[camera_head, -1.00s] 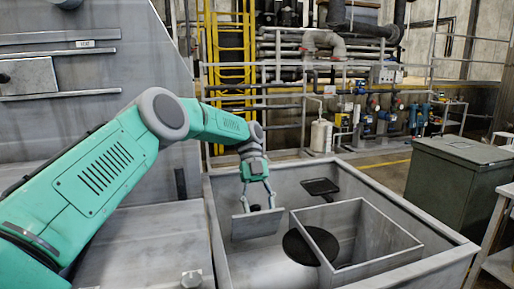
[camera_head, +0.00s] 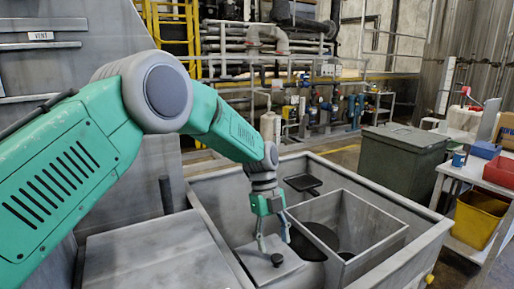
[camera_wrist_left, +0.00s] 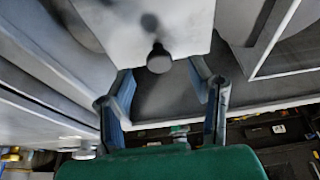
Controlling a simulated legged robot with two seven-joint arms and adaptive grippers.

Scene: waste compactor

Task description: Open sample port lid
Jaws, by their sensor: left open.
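The lid, a flat grey square plate (camera_head: 287,271) with a black knob (camera_head: 277,260), lies at a slant in the near left part of the grey trough. My left gripper (camera_head: 274,246) is over it, fingers pointing down and spread. In the left wrist view the plate (camera_wrist_left: 125,25) fills the top middle, and its knob (camera_wrist_left: 160,60) sits between the open fingers (camera_wrist_left: 160,75) with a gap on each side. My right gripper is not in view.
A grey open-topped box (camera_head: 372,222) stands inside the trough, right of the gripper. A small black tray-like piece (camera_head: 302,182) is behind. The trough rim (camera_head: 425,243) surrounds them. A green bin (camera_head: 405,155) and a cluttered table (camera_head: 480,180) stand to the right.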

